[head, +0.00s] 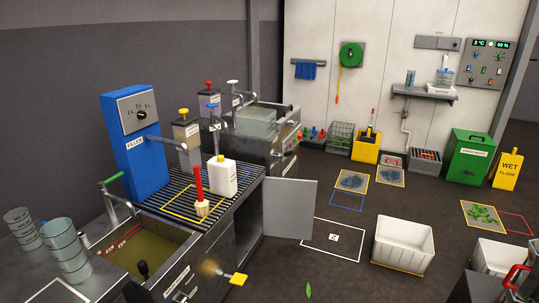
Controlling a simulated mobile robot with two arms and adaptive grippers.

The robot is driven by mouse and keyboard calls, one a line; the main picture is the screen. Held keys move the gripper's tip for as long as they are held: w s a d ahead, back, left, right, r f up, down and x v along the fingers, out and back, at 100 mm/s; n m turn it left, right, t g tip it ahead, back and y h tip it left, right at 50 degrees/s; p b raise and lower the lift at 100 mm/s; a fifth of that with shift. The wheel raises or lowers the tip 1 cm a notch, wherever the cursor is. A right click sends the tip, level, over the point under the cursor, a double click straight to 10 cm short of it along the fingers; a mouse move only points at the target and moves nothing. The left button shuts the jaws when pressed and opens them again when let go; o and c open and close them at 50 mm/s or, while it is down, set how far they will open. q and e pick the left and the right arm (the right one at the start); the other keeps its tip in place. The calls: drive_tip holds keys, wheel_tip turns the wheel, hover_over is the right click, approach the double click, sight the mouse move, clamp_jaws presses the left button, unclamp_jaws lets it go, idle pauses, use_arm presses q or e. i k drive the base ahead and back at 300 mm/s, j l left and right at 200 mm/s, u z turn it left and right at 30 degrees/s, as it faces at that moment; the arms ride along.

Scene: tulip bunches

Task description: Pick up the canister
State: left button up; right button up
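A sink of murky liquid (150,250) lies in front of the rack. An open grey cabinet door (290,209) juts out to the right. A white bin (402,245) stands on the floor. The floor between door and bin is mostly clear, with a marked rectangle (333,237).

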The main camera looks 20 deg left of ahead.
sight(221, 171)
drive_tip(key=i+u, duration=0.2)
drive_tip(key=i, duration=0.3)
drive_tip(key=i+l+u, duration=0.15)
drive_tip(key=i, duration=0.35)
drive_tip(key=i+l+u, duration=0.2)
drive_tip(key=i, duration=0.25)
drive_tip(key=i+l+u, duration=0.15)
drive_tip(key=i+l, duration=0.15)
drive_tip(key=i, duration=0.15)
